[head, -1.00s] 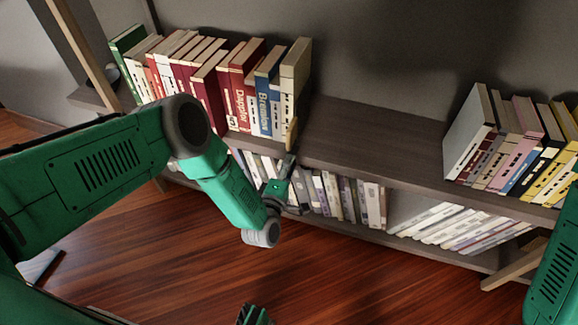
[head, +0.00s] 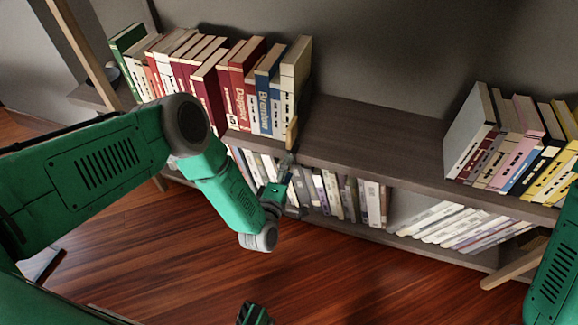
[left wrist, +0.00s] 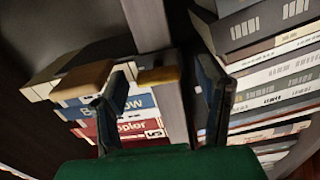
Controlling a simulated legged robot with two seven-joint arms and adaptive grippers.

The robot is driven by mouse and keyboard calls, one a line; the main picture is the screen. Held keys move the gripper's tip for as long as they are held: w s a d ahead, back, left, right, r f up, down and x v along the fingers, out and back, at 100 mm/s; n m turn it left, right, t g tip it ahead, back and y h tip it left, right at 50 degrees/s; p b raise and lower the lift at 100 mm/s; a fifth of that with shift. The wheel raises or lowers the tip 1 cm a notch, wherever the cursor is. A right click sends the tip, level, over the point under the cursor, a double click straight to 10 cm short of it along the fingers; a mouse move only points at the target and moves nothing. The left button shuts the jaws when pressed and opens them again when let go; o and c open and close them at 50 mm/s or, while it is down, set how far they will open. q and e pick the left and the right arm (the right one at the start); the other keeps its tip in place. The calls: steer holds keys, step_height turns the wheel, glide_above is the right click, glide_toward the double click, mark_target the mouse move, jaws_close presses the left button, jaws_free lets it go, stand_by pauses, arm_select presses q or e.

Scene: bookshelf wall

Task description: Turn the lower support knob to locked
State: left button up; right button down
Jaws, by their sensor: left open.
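A small tan upright piece (head: 291,132) stands at the upper shelf's front edge, by the right end of the left book row. In the left wrist view two tan pieces show, one by the book ends (left wrist: 82,80) and one on the board's edge (left wrist: 158,76). I cannot tell which is the lower support knob, nor its setting. My left gripper (head: 290,184) is open just below and in front of the tan piece. In the left wrist view its fingers (left wrist: 162,84) stand either side of the board's edge, with nothing visibly held. My right gripper does not show clearly.
Books (head: 262,92) fill the left of the upper shelf (head: 375,140), and more stand at its right (head: 515,145). Between them the board is bare. Lower-shelf books (head: 345,198) stand close beside my left gripper.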

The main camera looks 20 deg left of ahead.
arm_select(q)
steer(key=s, duration=1)
steer(key=shift+s+a, duration=0.2)
steer(key=shift+s, duration=0.15)
steer(key=shift+f, duration=0.1)
